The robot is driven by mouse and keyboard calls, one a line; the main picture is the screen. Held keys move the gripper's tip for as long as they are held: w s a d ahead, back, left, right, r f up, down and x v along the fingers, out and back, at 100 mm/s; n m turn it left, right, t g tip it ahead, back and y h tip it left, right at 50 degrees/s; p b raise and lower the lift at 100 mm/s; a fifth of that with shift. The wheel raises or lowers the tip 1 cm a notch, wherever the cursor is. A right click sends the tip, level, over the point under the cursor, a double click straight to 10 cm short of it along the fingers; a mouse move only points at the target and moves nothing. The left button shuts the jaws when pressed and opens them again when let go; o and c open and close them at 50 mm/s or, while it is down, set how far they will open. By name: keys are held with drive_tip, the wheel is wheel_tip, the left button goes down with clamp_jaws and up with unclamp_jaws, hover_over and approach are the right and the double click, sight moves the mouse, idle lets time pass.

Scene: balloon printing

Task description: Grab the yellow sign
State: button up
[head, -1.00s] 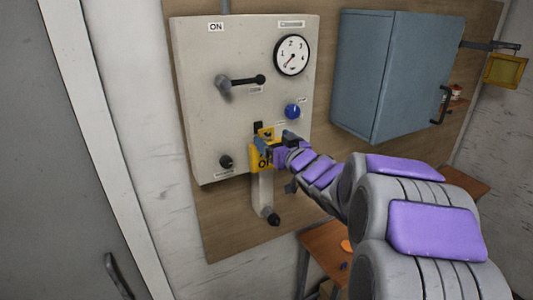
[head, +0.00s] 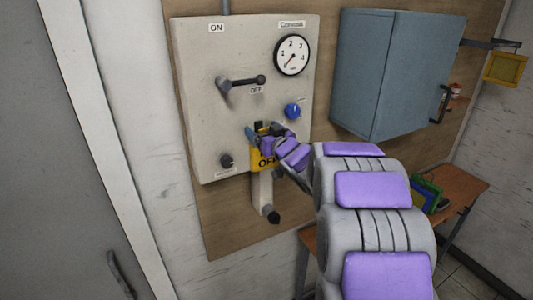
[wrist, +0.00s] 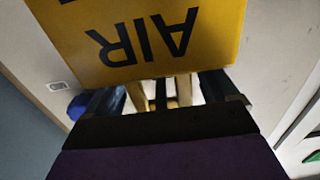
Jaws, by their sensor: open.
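The yellow sign (head: 265,160) hangs on the front of the pale control panel, low and right of its middle, above a lever with a black knob (head: 271,215). Dark letters on it read "OF" in the head view; the rest is hidden. In the wrist view the sign (wrist: 160,35) fills the top, with "AIR" upside down. My gripper (head: 264,132) is at the sign's upper part, its fingers apart on either side. In the wrist view the open gripper (wrist: 165,95) has the sign's lower picture edge and yellowish strips between its fingers. I cannot tell if they touch.
The pale panel (head: 205,110) carries a gauge (head: 292,55), a blue knob (head: 293,111) and a black-ended handle (head: 242,82). A blue-grey cabinet (head: 385,75) is to the right. A wooden table (head: 460,185) stands below it, and a door (head: 50,150) is at left.

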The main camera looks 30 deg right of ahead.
drive_tip(key=c, duration=1.4)
drive_tip(key=shift+r, duration=0.15)
